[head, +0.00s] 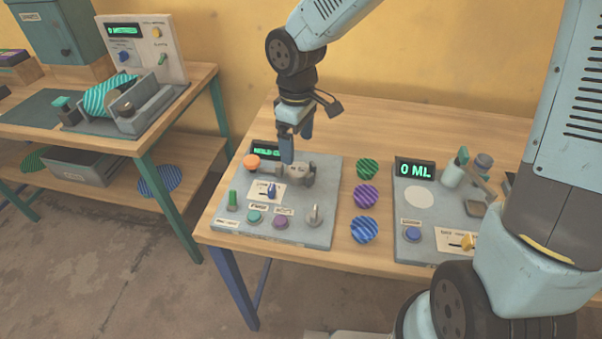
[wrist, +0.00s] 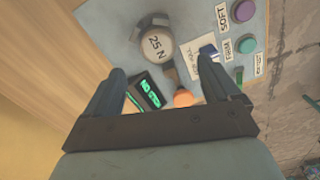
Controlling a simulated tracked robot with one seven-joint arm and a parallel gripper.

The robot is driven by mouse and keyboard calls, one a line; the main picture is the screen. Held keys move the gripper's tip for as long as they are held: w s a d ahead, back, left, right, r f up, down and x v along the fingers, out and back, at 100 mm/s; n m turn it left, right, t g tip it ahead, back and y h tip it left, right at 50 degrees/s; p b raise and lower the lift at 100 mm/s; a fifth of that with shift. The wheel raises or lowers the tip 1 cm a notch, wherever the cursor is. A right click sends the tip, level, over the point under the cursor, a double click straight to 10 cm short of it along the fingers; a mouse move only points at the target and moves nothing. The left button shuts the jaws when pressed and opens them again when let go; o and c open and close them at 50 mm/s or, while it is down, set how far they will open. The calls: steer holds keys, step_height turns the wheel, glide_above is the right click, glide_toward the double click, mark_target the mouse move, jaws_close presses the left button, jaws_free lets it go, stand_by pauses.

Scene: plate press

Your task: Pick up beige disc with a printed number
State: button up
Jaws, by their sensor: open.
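The beige disc with a printed number (wrist: 157,45) shows near the top middle of the wrist view and reads "25 N". It sits on a grey fitting of the left panel; in the head view the disc (head: 296,170) is small, and my gripper partly covers that area. My gripper (head: 296,143) hangs over the left panel, above and close to the disc. In the wrist view my gripper (wrist: 167,76) has its two fingers wide apart with nothing between the tips. The disc lies beyond the fingertips, not between them.
The left panel (head: 225,208) carries an orange knob (head: 251,161), a lit display (head: 267,150), a green lever (head: 232,200), a blue switch (head: 271,192) and labelled buttons. Striped discs (head: 366,197) lie between it and the right panel (head: 412,248). Another bench (head: 170,110) stands left.

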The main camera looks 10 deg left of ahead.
mark_target(297, 168)
steer(key=shift+w+a+f, duration=0.1)
steer(key=shift+f, duration=2.2)
steer(key=shift+w+a+f, duration=0.1)
steer(key=shift+f, duration=2.15)
steer(key=shift+d, duration=0.1)
steer(key=c, duration=1.3)
steer(key=shift+o, duration=0.2)
steer(key=shift+r, duration=0.1)
